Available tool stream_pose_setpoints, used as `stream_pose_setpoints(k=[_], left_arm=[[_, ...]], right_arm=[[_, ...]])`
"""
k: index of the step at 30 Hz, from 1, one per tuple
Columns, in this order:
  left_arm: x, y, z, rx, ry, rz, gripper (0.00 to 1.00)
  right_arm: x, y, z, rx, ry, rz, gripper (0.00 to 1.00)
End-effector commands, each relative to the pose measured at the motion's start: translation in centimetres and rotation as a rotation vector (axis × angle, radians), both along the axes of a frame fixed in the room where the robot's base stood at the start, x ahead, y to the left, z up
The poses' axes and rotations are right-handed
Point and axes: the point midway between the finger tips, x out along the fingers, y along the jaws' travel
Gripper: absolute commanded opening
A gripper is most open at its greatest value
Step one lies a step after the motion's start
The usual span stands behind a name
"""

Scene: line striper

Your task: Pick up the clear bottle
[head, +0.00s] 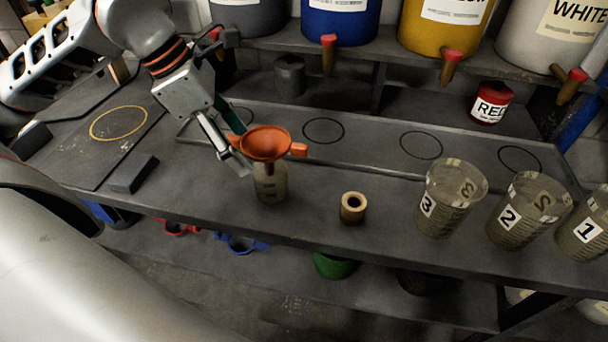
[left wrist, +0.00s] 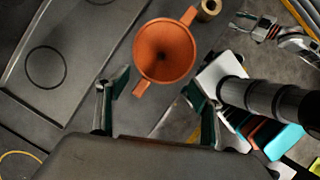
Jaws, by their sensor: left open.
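The clear bottle (head: 270,188) stands upright on the workbench, with an orange funnel (head: 265,143) on its top. In the left wrist view the funnel (left wrist: 165,52) hides the bottle. My left gripper (head: 240,148) is open and empty, just left of and behind the bottle and funnel in the head view. In the left wrist view its fingertips (left wrist: 155,88) are apart, on either side of the funnel's lower handle. What looks like my right gripper (left wrist: 262,28) shows small at the top right of the left wrist view.
A tan hollow cylinder (head: 353,208) stands right of the bottle. Clear numbered cups (head: 448,198) stand further right. Paint drums with taps (head: 340,22) line the shelf behind. A dark block (head: 134,173) lies at left. The bench's front edge is close to the bottle.

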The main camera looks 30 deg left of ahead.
Motion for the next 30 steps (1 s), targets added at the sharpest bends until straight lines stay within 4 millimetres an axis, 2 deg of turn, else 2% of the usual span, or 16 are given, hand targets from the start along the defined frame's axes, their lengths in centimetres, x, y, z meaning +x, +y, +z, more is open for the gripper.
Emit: stream_pose_setpoints(k=[4,13,21,30], left_arm=[[0.0,-0.1,-0.5,0.012,-0.003,-0.008,0.66],[0.9,-1.2,-3.2,0.009,0.0,-0.009,0.66],[2.1,-2.4,-6.5,0.009,0.0,-0.008,0.66],[2.3,-2.6,-7.0,0.01,-0.003,-0.006,0.66]], right_arm=[[-0.1,0.4,0.1,0.029,0.001,-0.015,0.32],[-0.1,0.3,0.1,0.027,0.001,-0.014,0.32],[0.0,0.3,0.3,0.027,0.0,-0.013,0.32],[0.0,0.4,0.3,0.027,-0.001,-0.013,0.32]])
